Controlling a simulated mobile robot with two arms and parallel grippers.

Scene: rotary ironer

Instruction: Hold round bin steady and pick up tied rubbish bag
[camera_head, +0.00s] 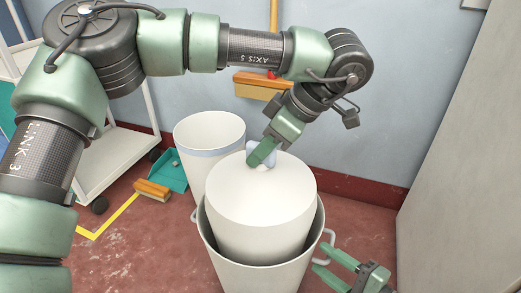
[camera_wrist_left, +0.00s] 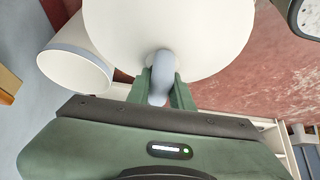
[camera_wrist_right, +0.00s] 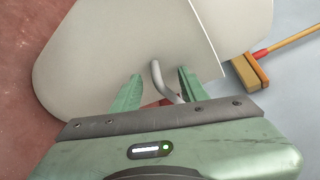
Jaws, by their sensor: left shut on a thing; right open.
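The rubbish bag (camera_head: 262,205) is a smooth white drum shape standing in the round bin (camera_head: 255,279), its upper part above the rim. My left gripper (camera_head: 262,154) is shut on the bag's pale grey-blue tied knot, which shows between the fingers in the left wrist view (camera_wrist_left: 162,72). The round bin is off-white with a looped handle on each side. My right gripper (camera_head: 322,264) is open at the bin's right handle (camera_head: 329,239). In the right wrist view the handle (camera_wrist_right: 160,78) lies between the spread fingers, with no clear grip on it.
A second white bin (camera_head: 198,150) with a blue-grey band stands close behind to the left. A teal dustpan (camera_head: 172,170) and a brush (camera_head: 152,189) lie on the red floor. A broom (camera_head: 258,85) is by the wall. A grey panel (camera_head: 460,150) bounds the right.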

